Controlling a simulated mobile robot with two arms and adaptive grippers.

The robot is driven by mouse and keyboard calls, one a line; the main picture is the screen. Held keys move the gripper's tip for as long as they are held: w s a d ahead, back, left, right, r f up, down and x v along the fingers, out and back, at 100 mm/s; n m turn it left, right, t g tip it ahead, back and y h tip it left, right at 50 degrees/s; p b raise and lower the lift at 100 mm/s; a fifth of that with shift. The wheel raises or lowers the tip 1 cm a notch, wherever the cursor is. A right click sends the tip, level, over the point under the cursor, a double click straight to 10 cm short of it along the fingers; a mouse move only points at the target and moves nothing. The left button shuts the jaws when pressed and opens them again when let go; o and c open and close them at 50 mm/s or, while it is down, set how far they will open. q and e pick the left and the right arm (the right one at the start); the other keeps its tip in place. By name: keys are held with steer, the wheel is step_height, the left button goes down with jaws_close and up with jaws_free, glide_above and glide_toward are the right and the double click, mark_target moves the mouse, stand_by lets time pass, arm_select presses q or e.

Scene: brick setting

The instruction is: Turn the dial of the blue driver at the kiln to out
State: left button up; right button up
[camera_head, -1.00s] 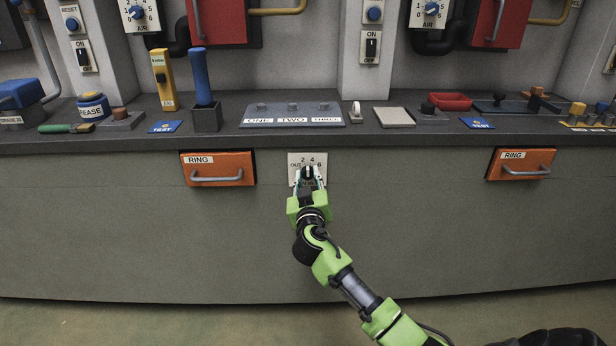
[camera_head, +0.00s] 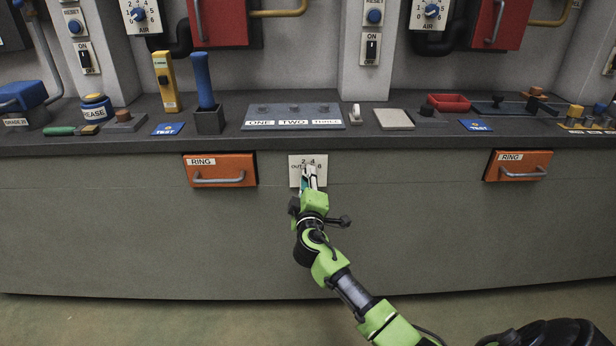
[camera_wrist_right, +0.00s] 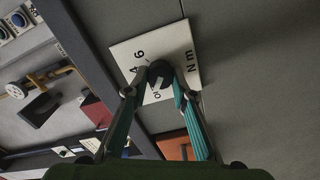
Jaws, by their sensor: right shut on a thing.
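A pale dial plate (camera_head: 294,172) is set in the bench front, between two orange drawers. Which mark the knob points to is unclear. The blue driver (camera_head: 203,82) stands upright in a dark holder on the bench above left. My left gripper is out of view.
Orange RING drawers (camera_head: 220,163) and (camera_head: 519,158) with protruding handles flank the dial. On the bench stand a ONE-TWO-THREE panel (camera_head: 292,117), a yellow tool (camera_head: 166,80), a red tray (camera_head: 448,102) and buttons. The bench front below the dial is bare.

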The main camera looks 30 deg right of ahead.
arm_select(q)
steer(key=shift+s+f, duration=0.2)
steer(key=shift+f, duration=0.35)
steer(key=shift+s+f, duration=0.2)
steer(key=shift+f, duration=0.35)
arm_select(e)
steer(key=shift+n, duration=0.9)
steer(key=o, duration=1.1)
steer(key=shift+a, duration=0.1)
steer(key=v, duration=1.2)
